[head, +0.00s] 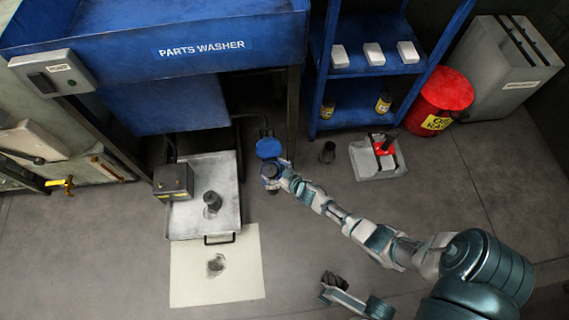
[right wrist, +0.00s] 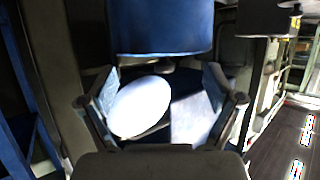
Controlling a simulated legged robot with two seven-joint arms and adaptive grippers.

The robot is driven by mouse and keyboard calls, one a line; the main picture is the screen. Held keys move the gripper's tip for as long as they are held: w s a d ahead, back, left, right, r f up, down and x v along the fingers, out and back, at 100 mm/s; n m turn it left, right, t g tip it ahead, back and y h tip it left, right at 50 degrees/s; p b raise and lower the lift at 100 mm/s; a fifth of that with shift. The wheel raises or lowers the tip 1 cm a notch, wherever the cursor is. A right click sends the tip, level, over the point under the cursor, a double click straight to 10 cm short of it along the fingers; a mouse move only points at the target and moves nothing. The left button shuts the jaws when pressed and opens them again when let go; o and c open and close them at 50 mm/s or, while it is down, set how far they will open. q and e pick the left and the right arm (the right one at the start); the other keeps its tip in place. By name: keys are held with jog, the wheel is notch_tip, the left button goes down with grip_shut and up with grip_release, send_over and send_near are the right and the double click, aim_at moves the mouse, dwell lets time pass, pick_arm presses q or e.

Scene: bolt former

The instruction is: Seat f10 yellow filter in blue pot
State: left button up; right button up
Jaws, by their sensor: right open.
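A round blue pot (head: 269,148) stands on the floor below a pipe from the washer. In the right wrist view a blue rounded body (right wrist: 160,28) fills the top, beyond the fingers. My right gripper (head: 271,176) is open just in front of the pot, over a dark can-like thing it mostly hides. In the wrist view a pale oval face (right wrist: 140,106) shows between its fingers; I cannot tell whether they touch it. Cans with yellow labels stand on the lower shelf, one left (head: 327,108), one right (head: 383,103). My left gripper (head: 332,284) is low in view, its fingers unclear.
A metal tray (head: 190,222) holds a dark cylinder (head: 212,201) and a grey box (head: 173,180). A stained pale mat (head: 215,290) lies in front. A dark cup (head: 327,152), a grey block with red (head: 380,158) and a red bin (head: 440,98) stand right.

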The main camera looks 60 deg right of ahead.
jog(key=v, duration=1)
jog(key=shift+s+a, duration=0.15)
jog(key=shift+s, duration=0.05)
jog(key=shift+r, duration=0.15)
